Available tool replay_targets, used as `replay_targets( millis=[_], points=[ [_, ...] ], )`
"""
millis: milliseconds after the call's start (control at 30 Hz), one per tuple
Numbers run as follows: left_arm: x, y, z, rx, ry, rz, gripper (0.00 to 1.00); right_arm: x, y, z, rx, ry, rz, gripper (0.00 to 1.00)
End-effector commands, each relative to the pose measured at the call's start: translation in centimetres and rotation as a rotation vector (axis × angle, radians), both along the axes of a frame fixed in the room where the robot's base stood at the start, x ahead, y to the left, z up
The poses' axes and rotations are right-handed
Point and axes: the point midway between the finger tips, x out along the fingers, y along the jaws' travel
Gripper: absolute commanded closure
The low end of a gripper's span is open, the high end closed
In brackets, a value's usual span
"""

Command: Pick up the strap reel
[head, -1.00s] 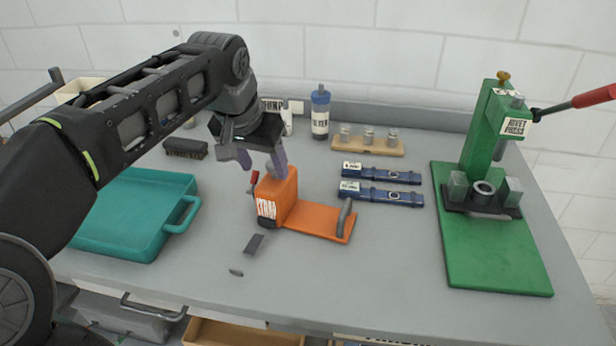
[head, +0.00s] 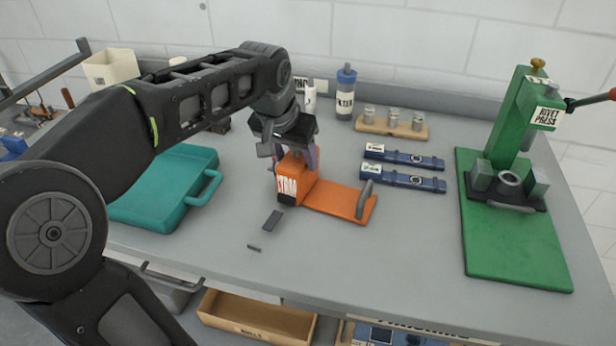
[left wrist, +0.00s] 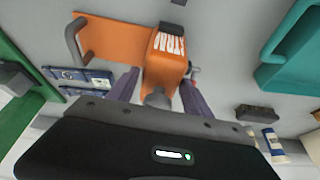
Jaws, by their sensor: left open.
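The strap reel (head: 291,185) is an orange block with a white label, partly readable as STRAP, on the grey bench. A flat orange base (head: 338,201) with a grey handle extends to its right. My left gripper (head: 296,157) is open, pointing down at the block's top. In the left wrist view, the strap reel (left wrist: 163,68) shows between the two purple-grey fingers of my left gripper (left wrist: 158,88), with its grey knob close to the palm. I cannot tell whether the fingers touch it. My right gripper is not in view.
Two blue bars (head: 403,181), a wooden block with metal cylinders (head: 391,127) and a bottle (head: 345,98) are behind and right. A green rivet press (head: 510,220) stands far right. Small dark pieces (head: 272,220) lie in front.

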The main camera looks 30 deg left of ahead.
Motion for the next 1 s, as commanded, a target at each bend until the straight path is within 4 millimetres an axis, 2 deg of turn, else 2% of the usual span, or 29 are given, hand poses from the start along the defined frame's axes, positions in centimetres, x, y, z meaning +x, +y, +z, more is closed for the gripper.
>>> replay_targets(
  millis=[367, 700, 1000],
  points=[
    [0.1, 0.0, -0.4, -0.001, 0.001, 0.001, 0.42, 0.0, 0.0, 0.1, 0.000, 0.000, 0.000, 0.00],
    [1.7, 0.5, -4.5, 0.000, 0.002, 0.000, 0.42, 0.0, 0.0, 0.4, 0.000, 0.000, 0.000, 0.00],
    [1.9, 0.5, -5.0, 0.000, 0.000, 0.001, 0.42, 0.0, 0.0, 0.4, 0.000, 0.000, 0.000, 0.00]
  ],
)
